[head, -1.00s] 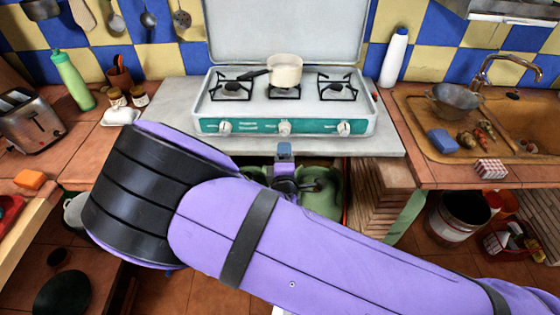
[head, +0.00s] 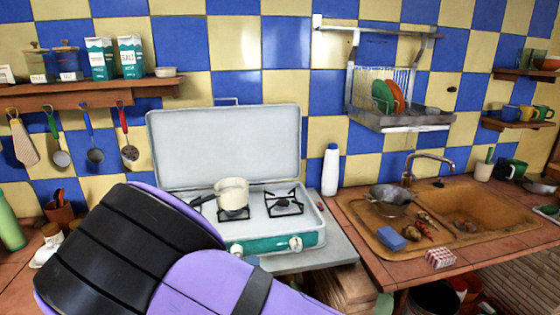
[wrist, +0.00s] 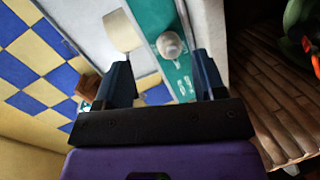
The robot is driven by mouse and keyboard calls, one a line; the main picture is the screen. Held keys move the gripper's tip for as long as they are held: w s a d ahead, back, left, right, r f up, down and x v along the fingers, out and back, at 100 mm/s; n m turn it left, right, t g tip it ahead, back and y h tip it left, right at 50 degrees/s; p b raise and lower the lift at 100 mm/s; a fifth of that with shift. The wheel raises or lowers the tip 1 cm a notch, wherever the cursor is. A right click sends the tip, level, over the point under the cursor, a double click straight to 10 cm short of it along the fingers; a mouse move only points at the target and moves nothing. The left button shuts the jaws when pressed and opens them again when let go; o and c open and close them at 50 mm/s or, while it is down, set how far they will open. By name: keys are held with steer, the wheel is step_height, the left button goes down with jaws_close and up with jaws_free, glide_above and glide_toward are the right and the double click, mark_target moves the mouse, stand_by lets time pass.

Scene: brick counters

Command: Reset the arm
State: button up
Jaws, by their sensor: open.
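My arm (head: 190,270), purple with a black ribbed joint, fills the lower left of the head view and covers part of the stove. My gripper (wrist: 162,72) shows in the wrist view, with its two dark fingers apart and nothing seen between them but the stove front beyond. The gripper is hidden in the head view. The gas stove (head: 262,241) has a white lid standing up and a teal front. Its front and a round knob (wrist: 171,45) lie ahead of the fingers.
A sink (head: 470,222) with a colander (head: 390,199), a blue sponge (head: 391,238) and small food items is at the right. A white bottle (head: 330,170) stands beside the stove. A shelf (head: 95,93) with hanging utensils is on the left wall. Wooden slats (wrist: 275,110) lie right of the gripper.

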steer(key=d+r+m+g, duration=0.4)
steer(key=d+r+m, duration=0.2)
steer(key=d+r, duration=0.5)
steer(key=d+r+m+g, duration=0.45)
steer(key=d+r, duration=0.45)
steer(key=r, duration=0.5)
steer(key=s+d+r+m, duration=0.3)
steer(key=s+d+r, duration=0.7)
steer(key=s+d, duration=0.15)
steer(key=s+d+r+m+g+h, duration=0.1)
steer(key=s+d, duration=0.3)
steer(key=s, duration=0.4)
steer(key=s+d+r+m+g+h, duration=0.1)
steer(key=s+d+m, duration=0.1)
steer(key=s, duration=0.6)
steer(key=shift+d+r, duration=0.25)
steer(key=shift+d, duration=0.65)
steer(key=shift+w+m, duration=0.1)
steer(key=shift+m, duration=0.15)
